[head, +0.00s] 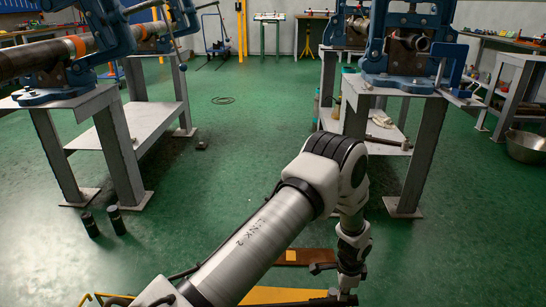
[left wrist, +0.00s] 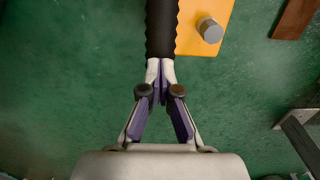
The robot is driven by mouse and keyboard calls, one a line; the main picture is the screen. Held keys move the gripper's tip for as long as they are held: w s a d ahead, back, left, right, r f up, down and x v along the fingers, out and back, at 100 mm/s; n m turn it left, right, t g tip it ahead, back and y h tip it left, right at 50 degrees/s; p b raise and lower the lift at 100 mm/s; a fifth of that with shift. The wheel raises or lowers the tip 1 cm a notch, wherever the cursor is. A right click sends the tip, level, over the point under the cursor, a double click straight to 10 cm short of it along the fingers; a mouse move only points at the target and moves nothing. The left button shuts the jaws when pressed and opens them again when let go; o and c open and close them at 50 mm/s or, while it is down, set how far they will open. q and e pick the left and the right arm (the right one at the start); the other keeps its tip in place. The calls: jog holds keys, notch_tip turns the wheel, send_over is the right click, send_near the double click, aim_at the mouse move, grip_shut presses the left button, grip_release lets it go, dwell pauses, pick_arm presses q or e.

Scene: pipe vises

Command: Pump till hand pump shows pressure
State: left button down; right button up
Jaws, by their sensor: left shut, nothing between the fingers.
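The hand pump's yellow base (head: 285,295) shows at the bottom of the head view, partly behind my left arm and cut by the frame edge. In the left wrist view its yellow body (left wrist: 208,40) carries a round metal fitting (left wrist: 210,30). The pump's black ribbed handle (left wrist: 160,28) comes down from the top edge. My left gripper (left wrist: 160,72) is shut and empty, its tips in line with the handle's end; I cannot tell whether they touch it. The left gripper (head: 345,298) points down in the head view. No pressure gauge is visible. My right gripper is out of view.
A brown plank (head: 310,257) lies beyond the pump. Steel tables with blue pipe vises stand at left (head: 150,125) and right (head: 405,155). Two black cylinders (head: 103,221) stand on the floor at left. A metal bowl (head: 526,147) is at right. The green floor between the tables is mostly clear.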

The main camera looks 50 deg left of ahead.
aim_at(345, 303)
pick_arm(q)
jog(key=shift+w+d+f+b, duration=0.15)
jog(key=shift+f+b, duration=0.45)
jog(key=shift+f, duration=0.2)
jog(key=shift+w+d+f+b, duration=0.15)
jog(key=shift+f+b, duration=0.4)
jog(key=shift+f, duration=0.3)
jog(key=shift+w+d+f+b, duration=0.1)
jog(key=shift+w+f+b, duration=0.05)
jog(key=shift+f+b, duration=0.55)
jog(key=shift+w+d+f+b, duration=0.1)
jog(key=shift+f+b, duration=0.65)
jog(key=shift+f, duration=0.5)
jog(key=shift+d+f+b, duration=0.1)
jog(key=shift+f+b, duration=0.65)
jog(key=shift+f, duration=0.45)
jog(key=shift+r, duration=0.1)
